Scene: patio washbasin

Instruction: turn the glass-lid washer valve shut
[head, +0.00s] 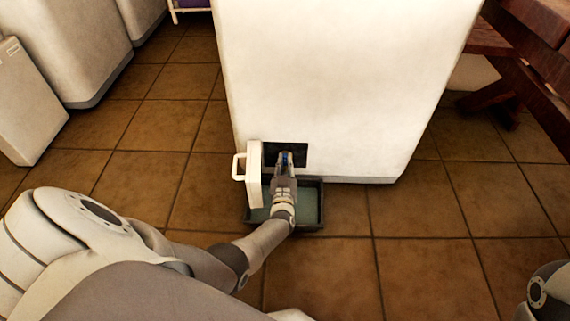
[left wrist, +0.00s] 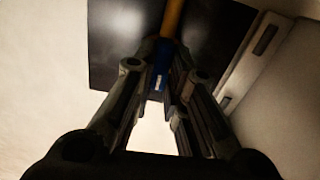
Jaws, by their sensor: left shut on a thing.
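The white washer (head: 330,80) stands ahead of me, with a small dark recess (head: 298,153) low on its front. A white hatch door with a handle (head: 254,175) stands open at the recess's left. My left gripper (head: 286,158) reaches into the recess and is shut on a blue valve piece (left wrist: 159,62). A yellow-orange stem (left wrist: 173,18) runs on from the blue piece in the left wrist view. The dark recess (left wrist: 115,45) is behind the fingers there. The fingers partly cover the blue piece. My right gripper is not in view.
A dark shallow tray (head: 310,205) lies on the tiled floor below the recess, under my left wrist. White appliances (head: 60,45) stand at the left. A dark red wooden bench (head: 525,45) stands at the right. The tiled floor (head: 420,250) in front is clear.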

